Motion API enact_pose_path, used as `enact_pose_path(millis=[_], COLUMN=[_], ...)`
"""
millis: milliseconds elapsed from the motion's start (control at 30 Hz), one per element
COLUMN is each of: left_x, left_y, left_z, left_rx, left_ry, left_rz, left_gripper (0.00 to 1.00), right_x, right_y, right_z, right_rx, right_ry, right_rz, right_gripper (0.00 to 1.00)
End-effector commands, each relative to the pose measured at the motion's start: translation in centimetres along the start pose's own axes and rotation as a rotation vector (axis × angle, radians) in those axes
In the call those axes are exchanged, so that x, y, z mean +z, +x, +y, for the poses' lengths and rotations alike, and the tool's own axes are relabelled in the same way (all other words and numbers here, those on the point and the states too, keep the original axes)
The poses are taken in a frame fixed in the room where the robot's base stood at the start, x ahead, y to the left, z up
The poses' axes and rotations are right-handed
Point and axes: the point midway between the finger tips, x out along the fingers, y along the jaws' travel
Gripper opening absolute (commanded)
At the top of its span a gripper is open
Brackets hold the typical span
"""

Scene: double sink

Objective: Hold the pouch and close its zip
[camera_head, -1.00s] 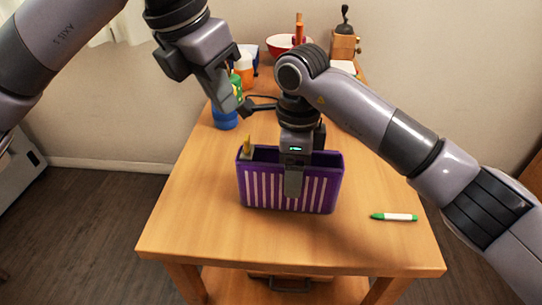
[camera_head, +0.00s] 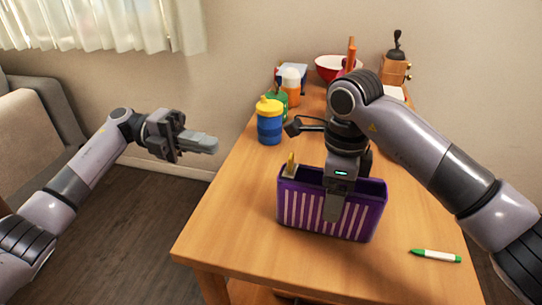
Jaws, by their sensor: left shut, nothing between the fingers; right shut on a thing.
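The purple pouch with white stripes (camera_head: 308,212) stands upright on the wooden table, its top showing open. A yellow zip pull (camera_head: 291,162) sticks up at the left end of its top edge. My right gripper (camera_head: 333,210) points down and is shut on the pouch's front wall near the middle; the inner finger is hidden. My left gripper (camera_head: 212,145) is shut and empty. It hangs off the table's left side, well apart from the pouch.
A blue cup with a yellow lid (camera_head: 269,121), a green container (camera_head: 277,99) and an orange bottle with a white top (camera_head: 291,88) stand behind the pouch. A red bowl (camera_head: 337,68) and grinder (camera_head: 395,67) are farther back. A green-and-white marker (camera_head: 435,256) lies front right.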

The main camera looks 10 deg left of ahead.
Motion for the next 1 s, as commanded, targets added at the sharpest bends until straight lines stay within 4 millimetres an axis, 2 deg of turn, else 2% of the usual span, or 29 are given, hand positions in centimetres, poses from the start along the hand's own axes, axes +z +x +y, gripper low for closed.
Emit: enact_pose_path(millis=[200, 567, 667, 1000], left_x=[0.1, 0.1, 0.0, 0.2], left_y=[-0.9, -0.1, 1.1, 8.3], left_z=[0.4, 0.4, 0.4, 0.1], left_rx=[-0.035, -0.033, -0.033, -0.035], left_ry=[-0.012, -0.013, -0.012, -0.011], left_rz=[-0.027, -0.023, -0.021, -0.02], left_gripper=[0.0, 0.0, 0.0, 0.0], right_x=[0.0, 0.0, 0.0, 0.0], right_y=[0.0, 0.0, 0.0, 0.0], right_z=[0.0, 0.0, 0.0, 0.0], right_rx=[0.0, 0.0, 0.0, 0.0], right_ry=[0.0, 0.0, 0.0, 0.0], right_rz=[0.0, 0.0, 0.0, 0.0], right_gripper=[0.36, 0.36, 0.36, 0.36])
